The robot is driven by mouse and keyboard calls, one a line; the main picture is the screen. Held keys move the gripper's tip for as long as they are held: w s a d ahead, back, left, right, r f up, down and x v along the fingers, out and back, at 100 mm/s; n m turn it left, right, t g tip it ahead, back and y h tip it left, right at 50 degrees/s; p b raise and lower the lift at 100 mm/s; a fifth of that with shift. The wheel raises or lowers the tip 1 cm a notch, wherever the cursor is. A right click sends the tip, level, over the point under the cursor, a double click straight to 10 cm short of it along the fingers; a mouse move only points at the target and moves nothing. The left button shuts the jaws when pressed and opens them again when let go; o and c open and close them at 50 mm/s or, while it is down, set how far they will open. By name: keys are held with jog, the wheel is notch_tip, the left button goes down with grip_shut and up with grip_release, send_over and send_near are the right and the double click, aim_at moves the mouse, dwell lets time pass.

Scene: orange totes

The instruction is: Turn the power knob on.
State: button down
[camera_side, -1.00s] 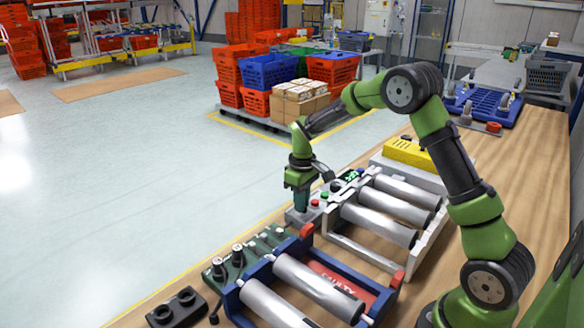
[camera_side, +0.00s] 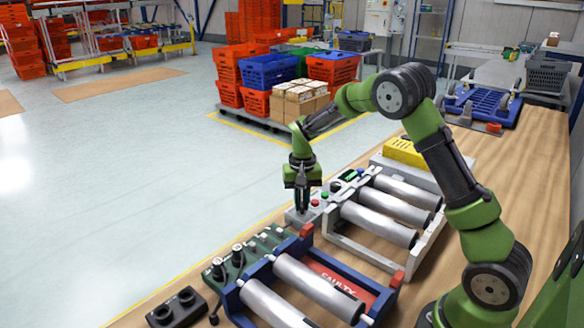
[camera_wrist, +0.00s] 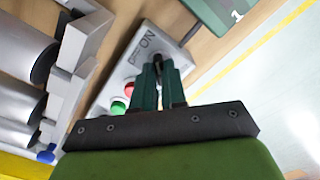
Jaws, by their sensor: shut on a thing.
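The power knob (camera_wrist: 158,61) is a small dark knob on a light grey control panel (camera_wrist: 122,82), beside printed letters reading "ON". My gripper (camera_wrist: 160,70) points down at the panel, with one finger on each side of the knob, shut on it. In the side view my gripper (camera_side: 302,209) stands over the near left end of the panel (camera_side: 293,217), and its fingers hide the knob there. A red button (camera_wrist: 129,89) and a green button (camera_wrist: 118,107) sit on the panel close to the fingers.
A roller conveyor section (camera_side: 376,248) adjoins the panel. A blue-framed roller unit with a red "FAULTY" plate (camera_side: 340,277) lies nearer the camera, beside a green fixture with black knobs (camera_side: 236,263). A yellow block (camera_side: 405,152) is at the far end.

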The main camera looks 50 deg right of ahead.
aim_at(302, 205)
jog(key=shift+m, duration=0.4)
jog(key=c, duration=1.2)
grip_release()
notch_tip(302, 205, up, 17)
jog(key=shift+f, duration=0.1)
jog(key=s+a+n+t, duration=0.1)
jog(key=s+a+t, duration=0.1)
jog(key=s+a, duration=0.2)
jog(key=s+a+r+n+t+y, duration=0.1)
jog(key=s+a, duration=0.3)
jog(key=s, duration=0.7)
jog(key=s+a+r+n+t+y, duration=0.1)
jog(key=s+a+n+t, duration=0.2)
jog(key=s, duration=0.4)
jog(key=shift+s+a+r+t, duration=0.1)
jog(key=shift+s+a+t, duration=0.15)
jog(key=shift+a, duration=0.2)
jog(key=shift+s+a+t, duration=0.1)
jog(key=shift+a+t, duration=0.25)
jog(key=shift+a, duration=0.1)
